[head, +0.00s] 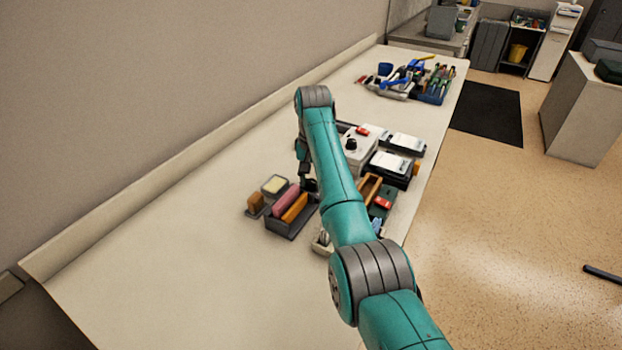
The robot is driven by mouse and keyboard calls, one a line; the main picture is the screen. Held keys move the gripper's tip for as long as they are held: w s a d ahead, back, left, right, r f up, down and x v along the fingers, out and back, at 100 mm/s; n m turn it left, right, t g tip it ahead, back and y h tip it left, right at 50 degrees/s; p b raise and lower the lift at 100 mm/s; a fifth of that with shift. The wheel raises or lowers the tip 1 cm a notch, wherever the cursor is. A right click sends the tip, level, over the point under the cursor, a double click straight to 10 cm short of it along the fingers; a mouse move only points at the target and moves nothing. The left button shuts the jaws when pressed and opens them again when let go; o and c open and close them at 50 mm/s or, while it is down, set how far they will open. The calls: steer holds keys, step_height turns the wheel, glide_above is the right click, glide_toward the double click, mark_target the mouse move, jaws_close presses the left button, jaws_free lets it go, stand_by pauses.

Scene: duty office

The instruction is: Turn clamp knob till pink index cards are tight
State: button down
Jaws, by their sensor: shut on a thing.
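The pink index cards (286,199) stand on edge as a block in a dark grey open box (287,232) on the long table. An orange block (295,208) stands beside them in the same box. My gripper (308,182) points down at the far right end of the box and is shut on a small dark piece there, which looks like the clamp knob. The knob is mostly hidden by the fingers and too small to see clearly. I cannot tell how tightly the cards are pressed.
A white device with a black knob (352,146), black-and-white boxes (390,165) and a wooden tray (370,188) crowd the right. The table's near left is clear.

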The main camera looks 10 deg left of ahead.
steer(key=m, duration=1.1)
steer(key=shift+a+m, duration=0.1)
steer(key=shift+m, duration=0.2)
stand_by(0.5)
steer(key=c, duration=1.1)
jaws_free()
steer(key=shift+c, duration=0.2)
